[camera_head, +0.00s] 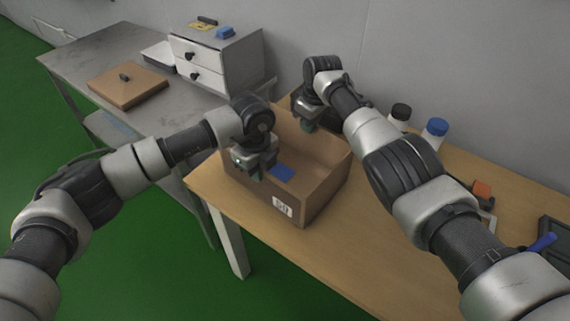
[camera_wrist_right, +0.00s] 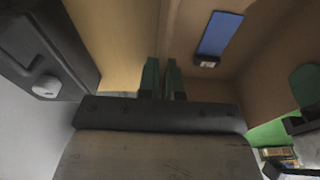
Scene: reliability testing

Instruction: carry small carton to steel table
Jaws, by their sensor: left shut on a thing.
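The small carton (camera_head: 318,197) is an open-topped brown box with a white label on its front. It stands at the left end of the wooden table (camera_head: 262,228), close to the front edge. A blue patch (camera_wrist_right: 221,34) shows inside it. My left gripper (camera_head: 257,176) is shut on the carton's left wall. My right gripper (camera_wrist_right: 161,78) is at the carton's far wall, its two green fingers close together on either side of the wall's edge; whether they clamp it is unclear. The steel table (camera_head: 88,62) stands at the left, apart from the carton.
The steel table bears a brown board with a knob (camera_head: 128,85), a white tray (camera_head: 158,54) and a drawer unit (camera_head: 232,62). Its front right part is bare. Bottles with black (camera_head: 401,111) and blue (camera_head: 437,126) caps stand right of the carton. A wall runs behind.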

